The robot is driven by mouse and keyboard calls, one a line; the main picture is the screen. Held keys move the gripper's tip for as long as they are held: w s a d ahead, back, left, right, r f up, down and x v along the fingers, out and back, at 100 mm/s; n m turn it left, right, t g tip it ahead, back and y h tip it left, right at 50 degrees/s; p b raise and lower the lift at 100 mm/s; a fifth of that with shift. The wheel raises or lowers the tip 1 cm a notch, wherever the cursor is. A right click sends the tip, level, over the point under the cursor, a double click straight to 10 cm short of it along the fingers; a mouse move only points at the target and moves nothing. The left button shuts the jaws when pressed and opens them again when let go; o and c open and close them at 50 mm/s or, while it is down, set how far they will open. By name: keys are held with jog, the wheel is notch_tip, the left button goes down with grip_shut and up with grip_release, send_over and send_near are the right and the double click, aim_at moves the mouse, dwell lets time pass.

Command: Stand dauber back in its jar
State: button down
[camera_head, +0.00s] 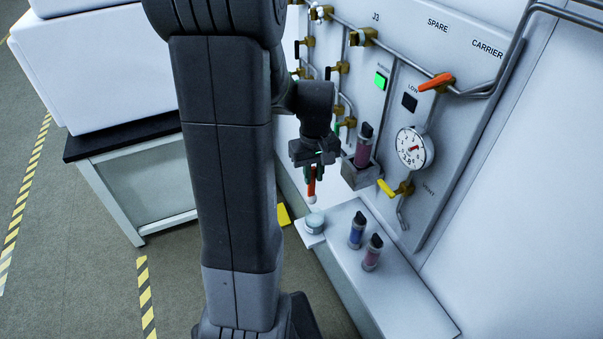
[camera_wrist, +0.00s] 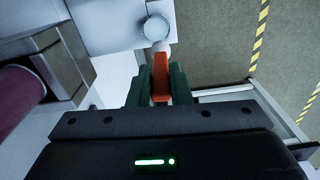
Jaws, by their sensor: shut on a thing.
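The dauber (camera_head: 311,187) has an orange-red handle and a white round tip. My gripper (camera_head: 312,174) is shut on its handle and holds it roughly upright, tip down, above the shelf's far end. In the wrist view the orange handle (camera_wrist: 161,80) sits between the green fingers of my gripper (camera_wrist: 160,72), with the white tip (camera_wrist: 156,28) beyond them. The small pale jar (camera_head: 314,222) stands on a white square pad at the shelf's far end, below the dauber. In the wrist view the jar (camera_wrist: 160,8) shows partly behind the tip. The tip looks apart from the jar.
A blue-banded cartridge (camera_head: 357,230) and a pink-banded one (camera_head: 372,252) stand on the white shelf (camera_head: 400,300). Another pink cartridge (camera_head: 363,145) sits in a metal holder (camera_head: 356,176) on the panel, close right of my gripper. A gauge (camera_head: 415,147) and yellow-handled valve (camera_head: 388,188) project nearby.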

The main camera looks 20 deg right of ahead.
jog(key=shift+s+d+f+b, duration=0.15)
jog(key=shift+s+f+b, duration=0.05)
jog(key=shift+f+b, duration=0.4)
jog(key=shift+s+d+f+b, duration=0.1)
jog(key=shift+s+f+b, duration=0.15)
jog(key=shift+f+b, duration=0.4)
jog(key=shift+s+d+f+b, duration=0.2)
jog(key=shift+f+b, duration=0.25)
jog(key=shift+f, duration=0.3)
jog(key=shift+f+b, duration=1.3)
jog(key=shift+f, duration=0.65)
jog(key=shift+f+b, duration=0.9)
jog(key=shift+f, duration=0.1)
jog(key=c, duration=0.9)
grip_release()
jog(key=shift+o, duration=0.2)
